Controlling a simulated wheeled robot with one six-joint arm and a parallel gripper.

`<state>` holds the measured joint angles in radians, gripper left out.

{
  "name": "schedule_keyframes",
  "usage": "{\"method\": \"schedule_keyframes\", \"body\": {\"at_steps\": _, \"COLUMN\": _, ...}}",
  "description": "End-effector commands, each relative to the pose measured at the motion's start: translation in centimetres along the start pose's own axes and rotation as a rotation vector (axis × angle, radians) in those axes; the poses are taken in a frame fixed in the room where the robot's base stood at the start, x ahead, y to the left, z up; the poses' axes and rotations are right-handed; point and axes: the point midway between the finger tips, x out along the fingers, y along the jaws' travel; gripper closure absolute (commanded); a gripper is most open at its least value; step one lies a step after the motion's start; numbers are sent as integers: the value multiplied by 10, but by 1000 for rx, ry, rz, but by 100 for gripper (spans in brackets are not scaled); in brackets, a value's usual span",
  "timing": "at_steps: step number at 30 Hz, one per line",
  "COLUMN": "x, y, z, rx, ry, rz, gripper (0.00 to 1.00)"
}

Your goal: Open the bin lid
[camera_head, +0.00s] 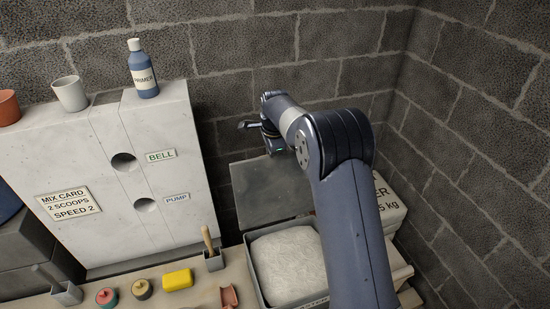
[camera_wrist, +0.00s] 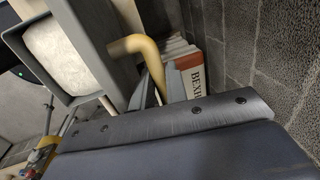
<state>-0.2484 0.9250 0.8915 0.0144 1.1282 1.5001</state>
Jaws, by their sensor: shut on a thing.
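The bin (camera_head: 252,278) stands on the bench at lower centre in the head view, its mouth open over white powder (camera_head: 290,262). Its grey lid (camera_head: 262,192) is tilted up steeply behind the mouth, near the wall. In the wrist view the bin's powder (camera_wrist: 57,57) shows at upper left, beside the lid (camera_wrist: 92,35). A bent yellow handle (camera_wrist: 128,45) runs from the lid into my gripper (camera_wrist: 157,88), which is shut on it. In the head view my gripper (camera_head: 272,143) is at the lid's top edge, its fingers mostly hidden.
A white cabinet (camera_head: 95,150) stands left, with a primer bottle (camera_head: 142,70) on top. A labelled sack (camera_head: 390,205) is right of the bin, partly behind my arm. Block walls close the back and right.

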Motion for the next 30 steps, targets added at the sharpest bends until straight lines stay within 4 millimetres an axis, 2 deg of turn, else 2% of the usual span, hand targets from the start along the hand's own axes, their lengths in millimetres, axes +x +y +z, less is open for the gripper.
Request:
{"method": "schedule_keyframes", "body": {"at_steps": 3, "x": 7, "y": -4, "z": 1, "rx": 0, "ry": -1, "rz": 10, "gripper": 100}}
{"method": "schedule_keyframes", "body": {"at_steps": 19, "x": 8, "y": -12, "z": 0, "rx": 0, "ry": -1, "rz": -1, "gripper": 100}}
{"method": "schedule_keyframes", "body": {"at_steps": 20, "x": 8, "y": -12, "z": 0, "rx": 0, "ry": -1, "rz": -1, "gripper": 85}}
{"method": "schedule_keyframes", "body": {"at_steps": 27, "x": 9, "y": -11, "z": 0, "rx": 0, "ry": -1, "rz": 1, "gripper": 66}}
{"method": "schedule_keyframes", "body": {"at_steps": 30, "x": 9, "y": -10, "z": 0, "rx": 0, "ry": -1, "rz": 4, "gripper": 64}}
